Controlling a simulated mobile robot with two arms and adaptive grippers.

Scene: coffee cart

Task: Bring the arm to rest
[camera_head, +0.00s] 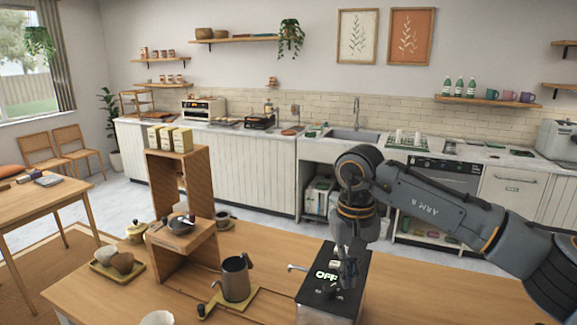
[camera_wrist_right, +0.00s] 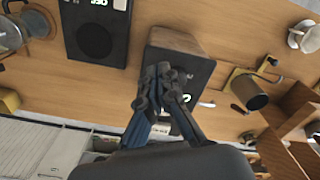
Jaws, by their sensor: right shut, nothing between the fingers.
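My right gripper (camera_head: 347,284) hangs down from the right arm in the head view, over the black top of a box (camera_head: 318,300) with a lit display reading OFF. I cannot tell whether the fingertips touch the box. In the right wrist view the gripper (camera_wrist_right: 165,78) has its fingers together with nothing between them, in front of the same box (camera_wrist_right: 200,68). The fingers partly hide the display. My left gripper is in neither view.
A dark metal jug (camera_head: 236,280) stands left of the box, near a wooden stand (camera_head: 164,212). A tray (camera_head: 106,268) with rounded items lies further left. In the right wrist view a black device (camera_wrist_right: 97,30) and a glass vessel (camera_wrist_right: 12,36) are beside the box.

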